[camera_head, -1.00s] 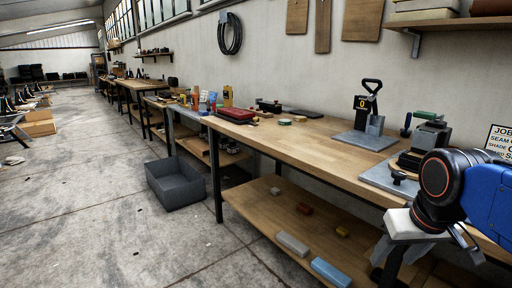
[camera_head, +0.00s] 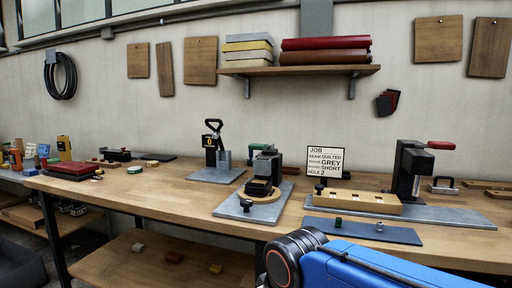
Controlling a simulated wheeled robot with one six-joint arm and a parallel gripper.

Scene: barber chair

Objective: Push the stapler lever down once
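A small bench press with a black loop-handled lever (camera_head: 213,127) stands on a grey plate (camera_head: 216,175), left of the middle of the workbench (camera_head: 150,187). Its black box shows a yellow "0". The lever is raised. This may be the stapler; no label confirms it. A second device (camera_head: 265,165) with a round wooden disc stands to its right on another grey plate. A taller black press (camera_head: 408,168) with a red handle (camera_head: 441,145) stands further right. My blue arm crosses the bottom right, in front of the bench. My gripper is out of view.
A job sign (camera_head: 325,161) stands behind a wooden block with holes (camera_head: 357,201) and a dark blue mat (camera_head: 363,230). A red case (camera_head: 73,170) lies at the left. A wall shelf (camera_head: 298,71) holds coloured slabs. The bench front left of the middle is clear.

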